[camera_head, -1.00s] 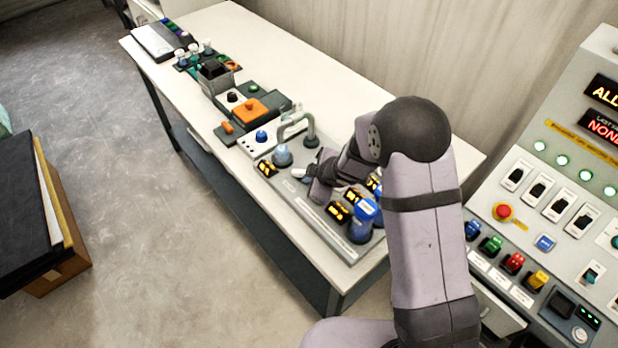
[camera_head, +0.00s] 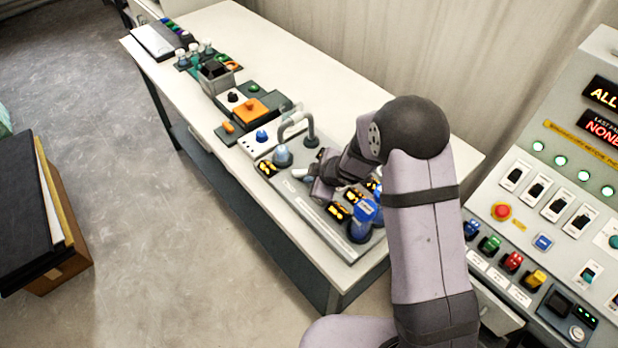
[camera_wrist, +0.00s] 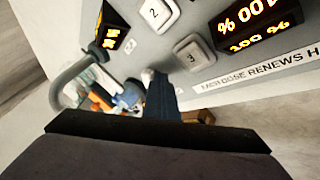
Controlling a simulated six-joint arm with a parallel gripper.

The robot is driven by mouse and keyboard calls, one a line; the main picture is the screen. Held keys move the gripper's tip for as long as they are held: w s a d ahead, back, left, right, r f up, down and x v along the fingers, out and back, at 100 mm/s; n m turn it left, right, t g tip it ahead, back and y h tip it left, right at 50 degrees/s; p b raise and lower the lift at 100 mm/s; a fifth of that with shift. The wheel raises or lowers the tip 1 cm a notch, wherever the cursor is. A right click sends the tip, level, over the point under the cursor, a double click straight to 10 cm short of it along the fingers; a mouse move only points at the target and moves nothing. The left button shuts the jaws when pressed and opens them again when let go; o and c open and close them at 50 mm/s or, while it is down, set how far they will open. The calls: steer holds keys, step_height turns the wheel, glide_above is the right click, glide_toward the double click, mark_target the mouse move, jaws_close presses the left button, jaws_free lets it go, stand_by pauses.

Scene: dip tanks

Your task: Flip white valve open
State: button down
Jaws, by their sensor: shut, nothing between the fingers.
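My gripper (camera_head: 320,188) is shut and empty, low over the grey dosing panel (camera_head: 295,192) on the bench. A small pale piece (camera_head: 303,175) shows just left of my gripper; it may be the white valve, but it is too small to tell. In the wrist view, a white tip (camera_wrist: 148,75) sits by a dark blue upright part (camera_wrist: 163,97), close above the dark edge of my gripper. I cannot tell whether my gripper touches it. My arm hides part of the panel.
White buttons marked 2 (camera_wrist: 156,12) and 3 (camera_wrist: 192,54) and a lit percent display (camera_wrist: 255,22) are nearby. A blue-topped bottle (camera_head: 364,212) stands at the panel's right. A grey curved pipe (camera_head: 309,125) rises behind.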

steer(key=shift+w+d+r+p, duration=0.1)
steer(key=shift+w+d+p, duration=0.1)
steer(key=shift+p, duration=0.15)
steer(key=shift+w+d+p, duration=0.25)
steer(key=shift+w+p, duration=0.1)
steer(key=shift+p, duration=0.4)
steer(key=shift+s+a+b, duration=0.1)
steer(key=shift+a+b, duration=0.15)
steer(key=shift+b, duration=0.1)
